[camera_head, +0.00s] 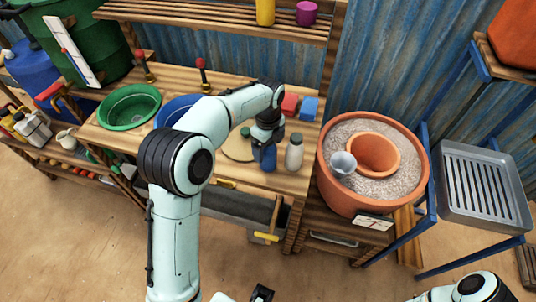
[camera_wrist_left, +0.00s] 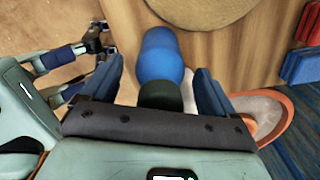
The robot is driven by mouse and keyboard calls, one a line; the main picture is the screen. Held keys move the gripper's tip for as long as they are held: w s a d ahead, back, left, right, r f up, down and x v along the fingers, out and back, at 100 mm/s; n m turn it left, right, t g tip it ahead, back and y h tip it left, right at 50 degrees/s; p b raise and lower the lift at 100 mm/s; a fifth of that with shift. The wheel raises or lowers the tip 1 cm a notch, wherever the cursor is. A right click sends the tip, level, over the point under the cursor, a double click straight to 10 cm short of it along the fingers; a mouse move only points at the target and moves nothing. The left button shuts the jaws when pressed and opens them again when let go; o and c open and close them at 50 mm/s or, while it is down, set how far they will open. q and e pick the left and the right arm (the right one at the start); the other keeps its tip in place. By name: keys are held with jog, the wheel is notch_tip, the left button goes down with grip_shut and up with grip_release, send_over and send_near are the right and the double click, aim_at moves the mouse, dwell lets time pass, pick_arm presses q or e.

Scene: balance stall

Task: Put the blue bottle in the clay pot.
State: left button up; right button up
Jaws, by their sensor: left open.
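The blue bottle (camera_head: 269,159) stands on the wooden bench. In the left wrist view the blue bottle (camera_wrist_left: 161,57) shows a blue body and a dark cap. My left gripper (camera_head: 262,146) is at the bottle. Its fingers (camera_wrist_left: 160,92) are open, one on each side of the bottle, with gaps showing. The small clay pot (camera_head: 374,150) sits sunk in pale gravel inside a large clay planter (camera_head: 334,188), right of the bench. My right gripper (camera_head: 262,292) shows only partly at the bottom edge; its opening is unclear.
A grey-white bottle (camera_head: 294,152) stands just right of the blue one. A red block (camera_head: 290,105) and a blue block (camera_head: 309,108) lie behind. A metal tray (camera_head: 485,187) stands on the right rack.

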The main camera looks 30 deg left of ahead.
pick_arm(q)
jog(key=shift+r, duration=0.1)
grip_shut()
